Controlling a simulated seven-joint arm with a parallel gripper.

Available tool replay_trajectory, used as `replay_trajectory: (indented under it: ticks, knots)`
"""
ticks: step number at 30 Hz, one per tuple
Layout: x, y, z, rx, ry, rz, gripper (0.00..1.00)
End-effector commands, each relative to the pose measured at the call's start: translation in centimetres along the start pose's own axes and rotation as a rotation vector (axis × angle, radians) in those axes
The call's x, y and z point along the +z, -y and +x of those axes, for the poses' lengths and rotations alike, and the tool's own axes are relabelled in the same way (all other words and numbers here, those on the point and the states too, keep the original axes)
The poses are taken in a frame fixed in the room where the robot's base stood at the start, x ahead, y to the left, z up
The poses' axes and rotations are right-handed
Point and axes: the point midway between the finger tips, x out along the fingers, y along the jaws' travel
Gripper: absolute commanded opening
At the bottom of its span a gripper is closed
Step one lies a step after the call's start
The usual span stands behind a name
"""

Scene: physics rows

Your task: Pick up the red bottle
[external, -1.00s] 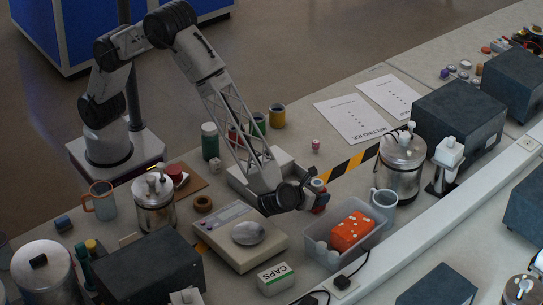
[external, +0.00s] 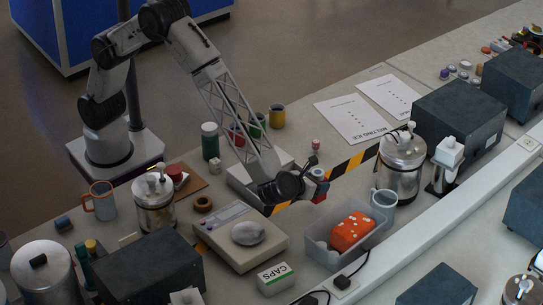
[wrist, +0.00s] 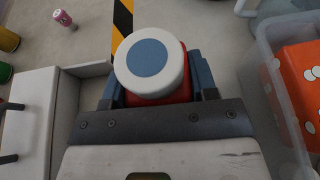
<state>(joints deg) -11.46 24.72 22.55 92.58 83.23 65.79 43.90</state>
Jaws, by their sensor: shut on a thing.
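The red bottle (wrist: 184,94) has a white cap with a blue disc on top, seen from above in the wrist view. In the external view the bottle (external: 320,191) shows at the far side of my gripper (external: 309,186), partly hidden by it. My gripper (wrist: 155,93) is shut on the bottle's red body, with a blue-grey finger on each side below the cap. The bottle looks roughly upright. Its base is hidden, so any gap under it is hard to tell.
A clear bin (external: 356,240) with an orange spotted block (external: 351,231) stands close to the right. A white open box (external: 240,185) lies to the left. A scale (external: 237,238) is in front, and a grey mug (external: 384,204) and metal canister (external: 401,165) stand further right.

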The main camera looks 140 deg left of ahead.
Motion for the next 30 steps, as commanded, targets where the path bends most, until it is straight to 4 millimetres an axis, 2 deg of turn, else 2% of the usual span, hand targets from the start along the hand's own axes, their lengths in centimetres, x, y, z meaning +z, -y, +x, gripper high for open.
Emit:
replay_trajectory:
  ticks: [6, 12, 30]
  knots:
    - [3.2, 0.0, -1.3, -0.001, 0.000, -0.003, 0.24]
    - [4.9, 0.0, -2.0, -0.001, 0.000, -0.002, 0.24]
    - [5.3, 0.0, -2.2, 0.000, 0.000, -0.001, 0.24]
